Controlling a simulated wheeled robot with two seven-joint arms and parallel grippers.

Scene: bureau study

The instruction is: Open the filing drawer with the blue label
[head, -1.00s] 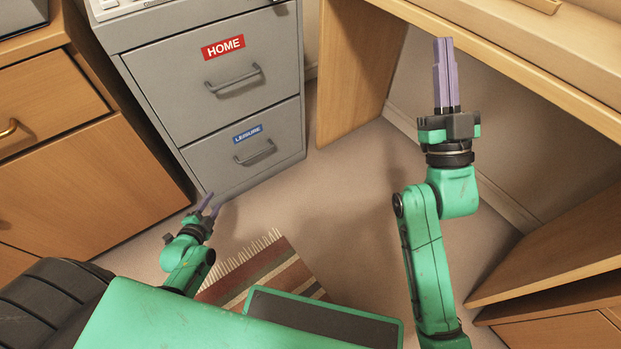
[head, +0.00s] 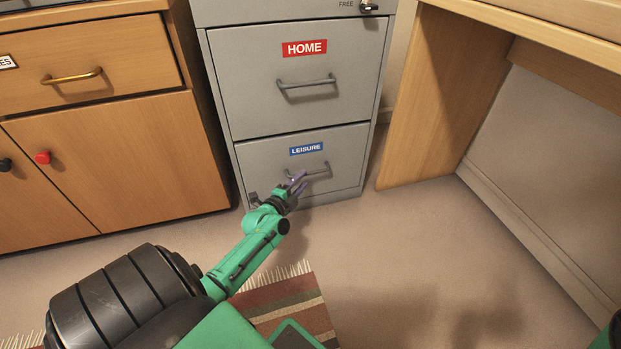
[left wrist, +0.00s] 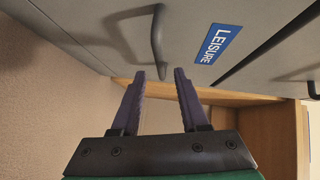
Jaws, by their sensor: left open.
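The filing drawer with the blue label (head: 262,165) is the lower drawer of a grey metal cabinet and is shut flush. Its blue LEISURE label (head: 306,149) sits above a grey bar handle (head: 318,172). My left gripper (head: 299,183) is open at the left part of this handle. In the left wrist view, the handle (left wrist: 157,42) lies just beyond the tips of the open left gripper (left wrist: 160,76), roughly in line with the gap, and the LEISURE label (left wrist: 214,44) is to its right. Nothing is held. My right gripper is out of view.
The upper drawer (head: 240,75) with a red HOME label is shut. A wooden cupboard (head: 120,165) stands left of the cabinet, a wooden desk (head: 425,110) right. A striped fringed rug (head: 285,300) lies in front; the carpet (head: 400,250) at right is clear.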

